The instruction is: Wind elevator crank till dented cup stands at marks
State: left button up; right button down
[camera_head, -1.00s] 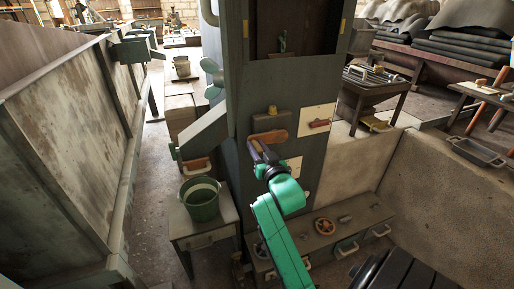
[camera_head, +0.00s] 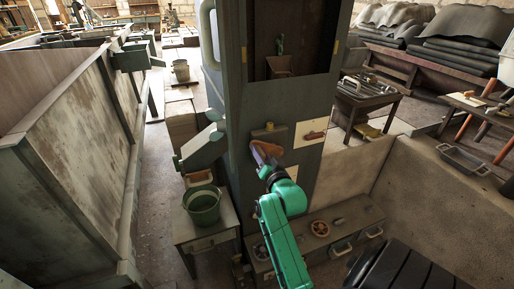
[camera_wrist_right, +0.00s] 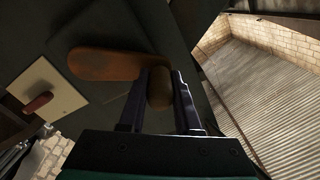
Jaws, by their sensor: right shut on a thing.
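The elevator's tall dark green casing (camera_head: 232,110) stands in the middle of the head view. My right gripper (camera_head: 265,160) is shut on the rounded crank handle (camera_wrist_right: 160,90), with a finger on each side. My left gripper is not in view.
A chute (camera_head: 203,148) juts from the casing's left side, above a green bucket (camera_head: 203,208) on a small table. A low bench (camera_head: 345,217) with handwheels and handles stands at the casing's foot. A tall wall (camera_head: 70,130) borders the left aisle.

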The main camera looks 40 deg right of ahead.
jog(key=r+m+p, duration=0.1)
jog(key=d+r+m+p, duration=0.1)
jog(key=r+m+p, duration=0.1)
jog(key=p, duration=0.1)
jog(key=shift+s+d+m, duration=0.3)
jog(key=shift+d, duration=0.1)
jog(key=shift+s+d+r+m+p, duration=0.3)
jog(key=shift+d+m+p, duration=0.45)
jog(key=shift+m, duration=0.5)
jog(key=shift+s+d+r+m+p, duration=0.2)
jog(key=shift+d+m+p, duration=0.4)
jog(key=shift+d+m, duration=0.5)
jog(key=shift+s+d+r+m+p, duration=0.3)
jog(key=shift+d+m+p, duration=0.35)
jog(key=shift+m, duration=0.8)
jog(key=shift+f, duration=0.1)
jog(key=c, duration=0.8)
grip_release()
jog(key=shift+o, duration=1)
jog(key=shift+w+f, duration=0.1)
jog(key=shift+f, duration=0.1)
